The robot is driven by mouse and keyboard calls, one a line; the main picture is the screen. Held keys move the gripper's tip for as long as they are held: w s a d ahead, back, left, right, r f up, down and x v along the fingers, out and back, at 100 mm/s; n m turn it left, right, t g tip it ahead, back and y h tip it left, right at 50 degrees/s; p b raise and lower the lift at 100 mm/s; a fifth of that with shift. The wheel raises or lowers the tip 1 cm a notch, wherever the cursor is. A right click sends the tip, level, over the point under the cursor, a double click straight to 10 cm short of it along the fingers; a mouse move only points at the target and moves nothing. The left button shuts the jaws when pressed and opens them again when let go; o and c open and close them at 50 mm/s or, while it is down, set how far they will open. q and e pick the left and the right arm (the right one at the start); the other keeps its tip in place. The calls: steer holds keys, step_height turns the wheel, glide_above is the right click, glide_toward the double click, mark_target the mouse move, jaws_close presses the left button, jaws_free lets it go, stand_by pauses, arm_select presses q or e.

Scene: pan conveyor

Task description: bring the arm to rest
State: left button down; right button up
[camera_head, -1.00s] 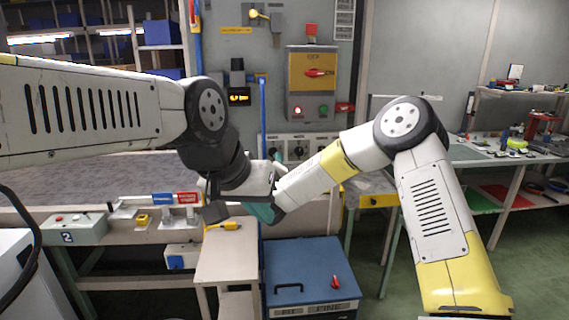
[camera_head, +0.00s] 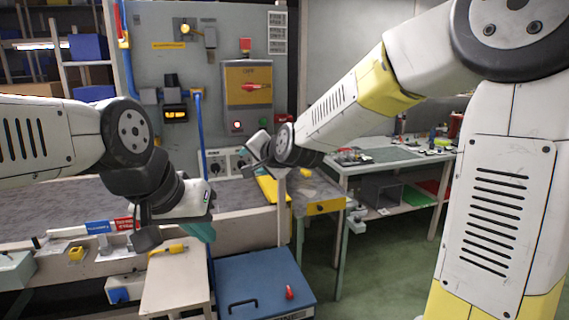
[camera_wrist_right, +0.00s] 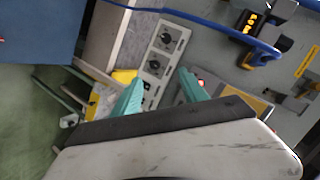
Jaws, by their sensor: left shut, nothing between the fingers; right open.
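My left gripper (camera_head: 203,232) is in the middle left of the head view, above the front edge of the grey conveyor. Its teal fingers are shut with nothing between them. My right gripper (camera_head: 257,150) is in front of the wall panel and controls, right of and higher than the left one. Its fingers are hard to make out there. In the right wrist view its two teal fingers (camera_wrist_right: 160,88) stand apart with nothing held between them.
The grey conveyor (camera_head: 70,205) runs across the left. A blue cabinet (camera_head: 262,280) with a red-handled item (camera_head: 289,292) stands below, beside a small pale stand (camera_head: 175,285). A workbench (camera_head: 385,158) with shelves is behind on the right. Green floor (camera_head: 372,265) is open.

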steer(key=s+d+f+n+g+h, duration=0.1)
steer(key=s+d+n+g+h, duration=0.1)
steer(key=s+d, duration=0.9)
steer(key=s+d+f+n+g+h, duration=0.2)
steer(key=s+d+n+g, duration=0.1)
steer(key=s+d, duration=0.8)
steer(key=s+n, duration=0.1)
steer(key=s, duration=0.4)
steer(key=shift+d+f, duration=0.25)
steer(key=shift+d, duration=0.05)
